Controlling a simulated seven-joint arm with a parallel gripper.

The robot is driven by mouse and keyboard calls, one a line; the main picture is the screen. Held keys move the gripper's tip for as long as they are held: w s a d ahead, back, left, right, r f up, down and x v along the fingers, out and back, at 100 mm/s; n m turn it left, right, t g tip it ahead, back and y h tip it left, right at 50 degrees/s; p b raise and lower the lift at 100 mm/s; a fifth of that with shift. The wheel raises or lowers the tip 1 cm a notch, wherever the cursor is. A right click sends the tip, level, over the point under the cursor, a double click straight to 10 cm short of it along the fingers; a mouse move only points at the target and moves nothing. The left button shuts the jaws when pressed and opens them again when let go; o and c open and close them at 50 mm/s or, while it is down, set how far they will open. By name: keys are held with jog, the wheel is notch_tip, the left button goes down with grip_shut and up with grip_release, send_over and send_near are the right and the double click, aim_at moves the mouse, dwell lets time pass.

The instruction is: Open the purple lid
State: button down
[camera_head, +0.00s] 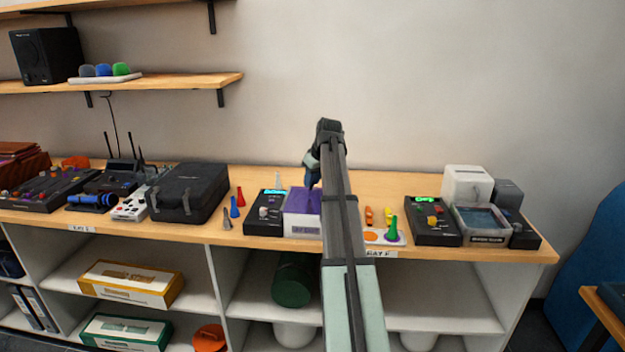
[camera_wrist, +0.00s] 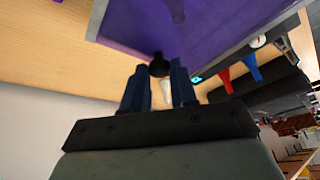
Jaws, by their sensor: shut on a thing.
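The purple lid (camera_head: 299,201) is on a box with a pale front (camera_head: 303,225), at the middle of the wooden counter. It also fills the top of the wrist view (camera_wrist: 195,35). A small black knob (camera_wrist: 158,65) shows at the lid's near edge in that view. My gripper (camera_head: 312,183) is at the lid's back edge, and its blue fingers are shut on the knob in the wrist view (camera_wrist: 159,77). My arm covers the right side of the box in the head view. I cannot tell whether the lid is raised at all.
A dark device with a lit screen (camera_head: 265,212) stands close on the left of the box. A black case (camera_head: 188,192) is further left. The wall is behind the counter (camera_head: 400,182).

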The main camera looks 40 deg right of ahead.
dwell(0.3)
send_near(304, 208)
jog(key=x, duration=0.5)
jog(key=shift+d, duration=0.1)
jog(key=shift+w, duration=0.1)
jog(key=c, duration=0.9)
grip_release()
jog(key=v, duration=1.3)
jog(key=shift+s+r, duration=0.25)
jog(key=shift+r, duration=0.1)
